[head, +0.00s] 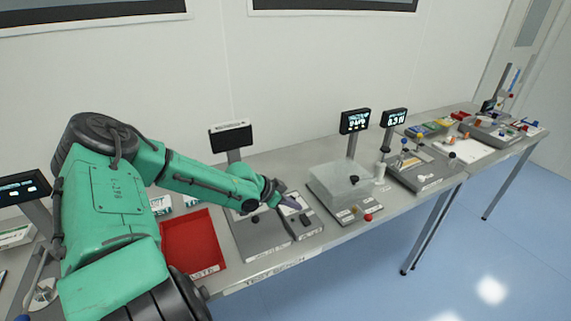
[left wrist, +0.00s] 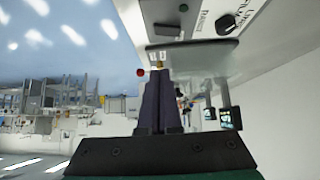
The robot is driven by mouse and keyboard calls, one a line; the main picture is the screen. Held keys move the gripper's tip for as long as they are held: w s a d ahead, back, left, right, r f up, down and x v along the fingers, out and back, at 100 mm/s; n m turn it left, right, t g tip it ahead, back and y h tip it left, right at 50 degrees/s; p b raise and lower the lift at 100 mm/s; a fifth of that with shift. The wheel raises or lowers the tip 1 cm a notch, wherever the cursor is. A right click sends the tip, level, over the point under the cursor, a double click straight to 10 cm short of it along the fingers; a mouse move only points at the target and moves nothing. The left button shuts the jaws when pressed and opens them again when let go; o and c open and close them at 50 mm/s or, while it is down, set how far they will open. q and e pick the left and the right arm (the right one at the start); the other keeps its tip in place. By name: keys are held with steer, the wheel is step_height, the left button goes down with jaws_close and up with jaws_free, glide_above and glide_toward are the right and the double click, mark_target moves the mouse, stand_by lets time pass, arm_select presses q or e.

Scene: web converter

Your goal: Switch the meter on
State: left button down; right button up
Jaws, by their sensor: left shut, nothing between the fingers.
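My left gripper (head: 294,201) is shut and empty. It is over a small grey box (head: 305,228) with a white panel and dark controls, which I take to be the meter. In the left wrist view the closed dark fingers (left wrist: 160,80) point at a grey surface with a dark rectangular control (left wrist: 168,29) and a small green button (left wrist: 184,7). A white panel with a black knob (left wrist: 229,22) is beside them. Contact cannot be told. A dark, unlit display (head: 231,138) stands on a post behind the neighbouring grey unit (head: 262,240). My right gripper is not in view.
A red tray (head: 190,243) lies left of the grey units. To the right are a clear box (head: 340,185), a red knob (head: 368,217) and two lit displays (head: 355,121) (head: 394,118) on posts. The long bench continues right; the wall is behind. Blue floor is open in front.

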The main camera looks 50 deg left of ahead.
arm_select(q)
steer(key=v, duration=0.1)
steer(key=p+v, duration=0.1)
steer(key=v, duration=0.2)
steer(key=shift+s+d+r+p, duration=0.3)
steer(key=shift+s, duration=0.1)
steer(key=shift+w+f, duration=0.1)
